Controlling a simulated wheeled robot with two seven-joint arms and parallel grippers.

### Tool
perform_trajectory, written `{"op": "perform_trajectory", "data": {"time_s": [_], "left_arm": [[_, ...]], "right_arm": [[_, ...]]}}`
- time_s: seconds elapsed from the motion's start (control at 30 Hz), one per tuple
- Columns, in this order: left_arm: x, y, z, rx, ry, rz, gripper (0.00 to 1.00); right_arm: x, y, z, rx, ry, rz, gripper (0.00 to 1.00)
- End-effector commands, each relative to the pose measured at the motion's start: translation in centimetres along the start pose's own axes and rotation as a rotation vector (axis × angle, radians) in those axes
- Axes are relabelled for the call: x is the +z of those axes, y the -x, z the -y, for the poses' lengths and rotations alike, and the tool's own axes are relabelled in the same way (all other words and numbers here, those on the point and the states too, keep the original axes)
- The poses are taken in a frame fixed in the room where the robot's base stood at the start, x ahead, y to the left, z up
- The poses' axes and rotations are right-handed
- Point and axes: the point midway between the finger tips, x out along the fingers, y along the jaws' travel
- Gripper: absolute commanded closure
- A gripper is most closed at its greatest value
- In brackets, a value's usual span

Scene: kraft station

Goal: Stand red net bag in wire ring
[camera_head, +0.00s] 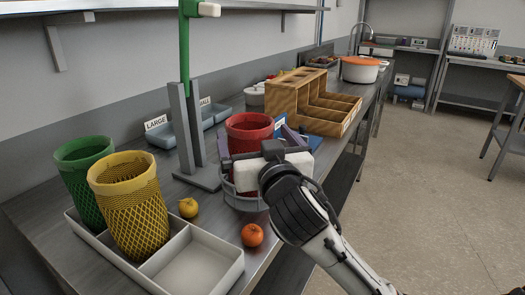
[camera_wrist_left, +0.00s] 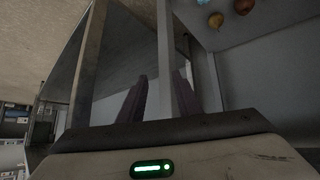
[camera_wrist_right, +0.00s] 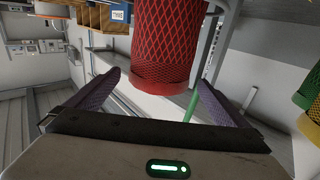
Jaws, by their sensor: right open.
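The red net bag (camera_head: 250,128) stands upright on the bench with its rim up. The grey wire ring (camera_head: 244,203) shows low around its base; my right gripper hides much of where they meet, so I cannot tell how the bag sits in it. My right gripper (camera_head: 262,145) is open at the bag, one purple finger on each side. In the right wrist view the bag (camera_wrist_right: 165,45) shows between and beyond the spread fingers. My left gripper (camera_wrist_left: 160,85) is empty, its fingers partly apart; it is out of the head view.
A green net bag (camera_head: 80,190) and a yellow one (camera_head: 132,215) stand in a white divided tray (camera_head: 200,262). A lemon (camera_head: 188,208) and an orange (camera_head: 252,236) lie near the ring. A green post (camera_head: 185,50) on a grey stand and a wooden rack (camera_head: 290,98) are behind.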

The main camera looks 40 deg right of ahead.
Motion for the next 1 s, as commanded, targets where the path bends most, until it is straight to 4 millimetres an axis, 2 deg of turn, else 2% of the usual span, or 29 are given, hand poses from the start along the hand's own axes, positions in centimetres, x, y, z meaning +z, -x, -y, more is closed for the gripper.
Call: {"op": "perform_trajectory", "data": {"time_s": [0.1, 0.17, 0.2, 0.43, 0.7, 1.0], "left_arm": [[0.4, -0.2, 0.0, 0.000, -0.001, 0.006, 0.69], [0.0, 0.2, -0.1, 0.000, -0.001, 0.008, 0.69], [-0.9, 1.2, -0.1, 0.000, 0.000, 0.013, 0.69], [-3.5, 3.5, -0.2, -0.002, 0.007, -0.006, 0.69], [-3.3, 4.2, 0.3, -0.013, 0.012, 0.011, 0.69], [-3.3, 4.2, 0.3, -0.012, 0.010, 0.008, 0.69]], "right_arm": [[0.2, 3.2, 0.1, -0.003, -0.006, 0.002, 0.00], [-0.2, 4.4, 0.0, 0.000, -0.003, 0.005, 0.00], [-0.6, 4.4, -0.1, 0.004, -0.001, 0.010, 0.00], [-0.5, 5.8, -0.1, 0.007, -0.003, 0.007, 0.00], [-0.1, 6.8, 0.0, 0.000, -0.001, 0.003, 0.00], [0.0, 6.9, 0.0, -0.001, -0.001, 0.001, 0.00]]}}
